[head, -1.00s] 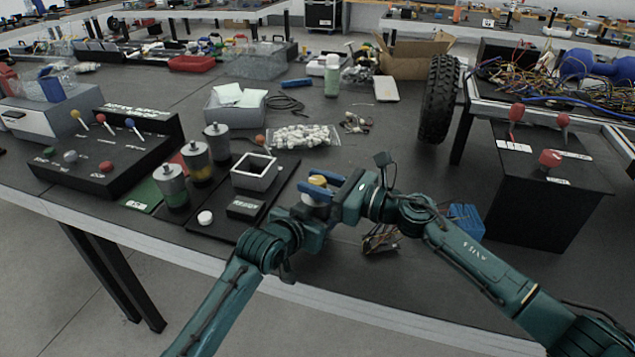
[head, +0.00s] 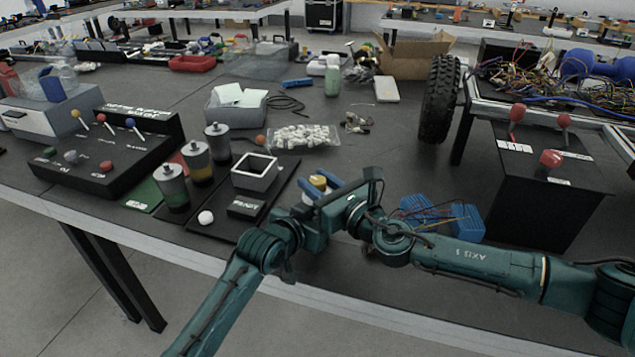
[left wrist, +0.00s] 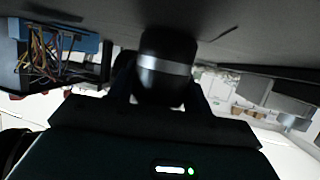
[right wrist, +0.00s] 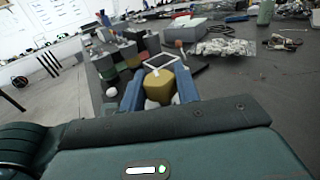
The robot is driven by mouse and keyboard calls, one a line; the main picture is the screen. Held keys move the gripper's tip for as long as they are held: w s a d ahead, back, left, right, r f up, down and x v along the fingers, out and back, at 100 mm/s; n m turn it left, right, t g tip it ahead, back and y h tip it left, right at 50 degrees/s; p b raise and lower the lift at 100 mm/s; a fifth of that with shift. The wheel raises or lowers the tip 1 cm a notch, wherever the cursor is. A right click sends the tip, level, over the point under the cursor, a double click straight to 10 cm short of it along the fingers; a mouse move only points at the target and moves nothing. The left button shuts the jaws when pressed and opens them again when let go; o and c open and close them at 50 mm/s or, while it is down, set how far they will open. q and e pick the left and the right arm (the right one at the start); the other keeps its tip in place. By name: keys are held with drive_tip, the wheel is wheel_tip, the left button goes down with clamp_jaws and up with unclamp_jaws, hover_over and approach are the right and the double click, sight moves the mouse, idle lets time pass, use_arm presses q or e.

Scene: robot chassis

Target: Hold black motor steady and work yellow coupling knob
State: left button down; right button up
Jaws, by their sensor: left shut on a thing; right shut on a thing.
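The yellow coupling knob (head: 318,182) sits near the front edge of the table, between my two grippers. In the right wrist view the yellow knob (right wrist: 159,88) is between the blue-grey fingers of my right gripper (right wrist: 160,92), which is shut on it. In the left wrist view the black motor (left wrist: 167,68), with a silver band, is between the fingers of my left gripper (left wrist: 165,92), which is shut on it. In the head view the grippers mostly hide the motor.
A black lever panel (head: 110,155) is further left. Blue blocks (head: 466,222) lie behind my right arm. A black box with red knobs (head: 545,190) stands right.

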drive_tip(key=shift+a, duration=0.1)
drive_tip(key=o, duration=0.9)
drive_tip(key=shift+o, duration=0.2)
drive_tip(key=v, duration=1.2)
